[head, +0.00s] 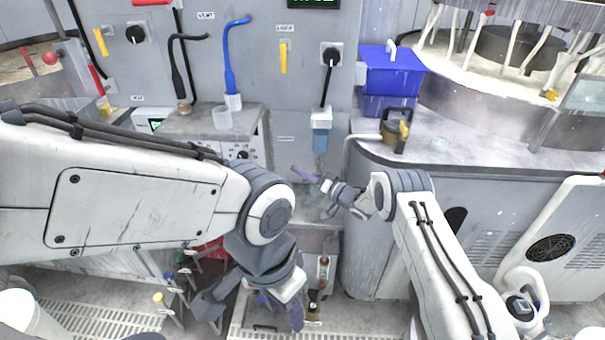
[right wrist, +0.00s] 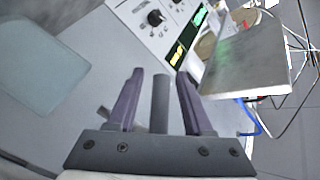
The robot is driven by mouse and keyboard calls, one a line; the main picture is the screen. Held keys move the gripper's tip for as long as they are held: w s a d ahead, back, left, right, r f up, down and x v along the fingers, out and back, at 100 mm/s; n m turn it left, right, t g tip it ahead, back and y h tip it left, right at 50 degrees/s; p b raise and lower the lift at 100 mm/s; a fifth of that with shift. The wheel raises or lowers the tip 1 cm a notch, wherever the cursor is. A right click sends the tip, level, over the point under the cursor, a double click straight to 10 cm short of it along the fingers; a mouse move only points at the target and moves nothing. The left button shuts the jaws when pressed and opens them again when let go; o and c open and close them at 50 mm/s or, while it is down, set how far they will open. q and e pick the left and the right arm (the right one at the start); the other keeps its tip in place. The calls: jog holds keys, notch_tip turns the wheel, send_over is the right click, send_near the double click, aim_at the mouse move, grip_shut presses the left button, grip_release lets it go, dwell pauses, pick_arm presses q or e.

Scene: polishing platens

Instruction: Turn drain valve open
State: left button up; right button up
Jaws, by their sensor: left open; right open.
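I cannot tell for sure which fitting is the drain valve. Yellow lever handles hang on the grey wall panel, one at the middle (head: 283,57) and one at the left (head: 101,42). My right gripper (head: 310,193) is open, with its purple fingers apart in front of the grey cabinet. In the right wrist view, a dark grey cylinder (right wrist: 160,103) stands between the fingers of this gripper (right wrist: 159,75); I cannot tell whether it is touched. My left gripper (head: 278,308) is open and low, pointing down over the floor area, with no object visibly held.
A grey control box (head: 215,125) carries a cup. Yellow-topped and red fittings (head: 158,297) are low at the left. A metal plate (right wrist: 245,60) is near the right gripper.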

grip_shut()
jog(key=shift+d+f+n+g+h+p, duration=0.25)
jog(key=shift+f+n+g+h, duration=0.25)
jog(key=shift+h, duration=0.35)
jog(key=shift+d+f+n+g+h+p, duration=0.2)
jog(key=shift+d+f+n+g+h, duration=0.15)
jog(key=shift+n+h, duration=0.45)
jog(key=shift+d+f+n+g+h+p, duration=0.2)
jog(key=shift+d+f+n+g+h, duration=0.2)
jog(key=shift+h, duration=0.55)
grip_release()
jog(key=shift+f, duration=0.1)
